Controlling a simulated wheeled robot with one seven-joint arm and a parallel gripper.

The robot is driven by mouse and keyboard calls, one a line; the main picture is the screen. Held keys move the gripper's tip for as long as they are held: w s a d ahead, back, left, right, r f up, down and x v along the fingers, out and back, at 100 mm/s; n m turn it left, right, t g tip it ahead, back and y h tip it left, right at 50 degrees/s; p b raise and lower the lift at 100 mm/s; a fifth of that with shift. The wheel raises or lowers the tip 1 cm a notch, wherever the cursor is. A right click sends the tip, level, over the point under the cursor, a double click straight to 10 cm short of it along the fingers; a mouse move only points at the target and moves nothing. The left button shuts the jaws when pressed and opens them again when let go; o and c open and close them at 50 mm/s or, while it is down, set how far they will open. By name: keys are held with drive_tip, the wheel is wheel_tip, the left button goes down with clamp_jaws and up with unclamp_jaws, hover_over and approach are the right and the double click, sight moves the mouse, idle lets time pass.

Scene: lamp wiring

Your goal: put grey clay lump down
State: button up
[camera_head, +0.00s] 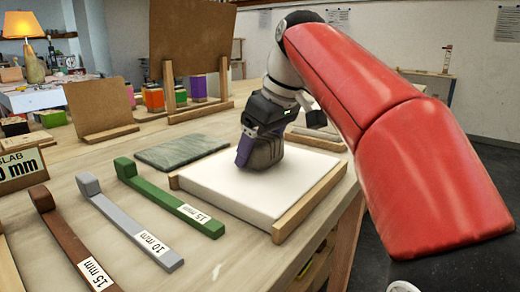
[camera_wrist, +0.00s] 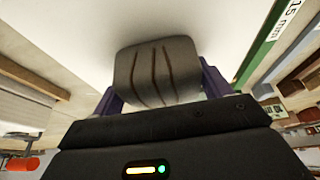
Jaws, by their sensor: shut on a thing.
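The grey clay lump (camera_wrist: 158,73) sits between the two fingers of my gripper (camera_wrist: 160,88) in the wrist view, with several dark grooves across its face. In the head view the lump (camera_head: 266,152) shows below and beside my gripper (camera_head: 258,150), over the white slab (camera_head: 235,193). My gripper is shut on the lump. The lump is low over the slab; I cannot tell whether its underside touches it.
Wooden strips (camera_head: 310,202) edge the white slab. Left of it lie a green 15 mm bar (camera_head: 170,200), a grey 10 mm bar (camera_head: 130,223), a brown bar (camera_head: 72,242) and a grey-green flat plate (camera_head: 182,151). Wooden boards (camera_head: 100,105) stand behind.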

idle(0.3)
drive_tip(key=shift+f, duration=0.2)
drive_tip(key=o, duration=1.5)
